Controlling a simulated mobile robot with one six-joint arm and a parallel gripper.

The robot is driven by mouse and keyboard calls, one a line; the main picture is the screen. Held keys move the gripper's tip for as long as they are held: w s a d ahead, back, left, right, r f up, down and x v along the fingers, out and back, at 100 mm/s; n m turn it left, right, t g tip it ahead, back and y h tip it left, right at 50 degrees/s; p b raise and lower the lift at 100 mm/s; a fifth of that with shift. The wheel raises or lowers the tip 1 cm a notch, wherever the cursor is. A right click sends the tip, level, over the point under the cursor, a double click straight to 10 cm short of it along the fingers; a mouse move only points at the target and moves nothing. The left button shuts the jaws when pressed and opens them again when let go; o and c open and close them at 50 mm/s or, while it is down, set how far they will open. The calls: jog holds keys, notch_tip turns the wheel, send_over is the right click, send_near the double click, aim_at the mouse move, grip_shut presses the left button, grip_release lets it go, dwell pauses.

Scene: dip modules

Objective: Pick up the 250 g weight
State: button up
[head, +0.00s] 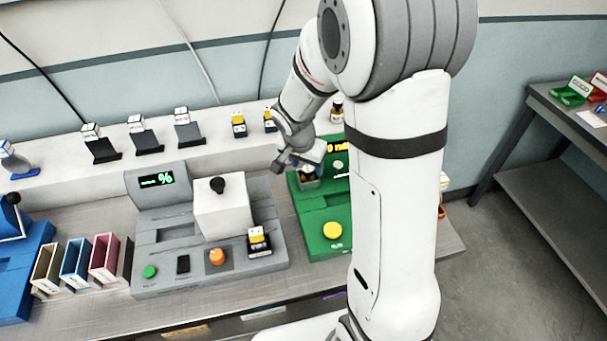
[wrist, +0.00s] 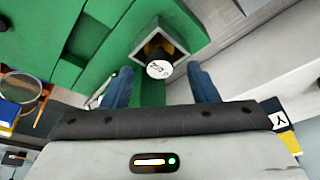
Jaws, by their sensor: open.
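A small weight with a white round top and a dark and yellow body (wrist: 159,69) sits in a square, pale-rimmed socket (wrist: 143,51) on the green machine (wrist: 100,28). The marking on its top is too small to read surely. My gripper (wrist: 160,76) is open, with one blue finger on either side of the weight's top and a gap at each side. In the head view my gripper (head: 297,163) is over the upper part of the green machine (head: 312,222). There the arm and gripper largely hide the socket and weight.
A grey machine (head: 160,284) with a percent display and a white block (head: 220,212) stands left of the green one. Coloured open boxes (head: 75,258) stand further left. Several small items line the back ledge (head: 60,158). A dark side table (head: 545,165) is at right.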

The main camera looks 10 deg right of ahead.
jog(key=shift+d+f, duration=0.1)
jog(key=shift+f, duration=0.25)
grip_shut()
dwell(0.4)
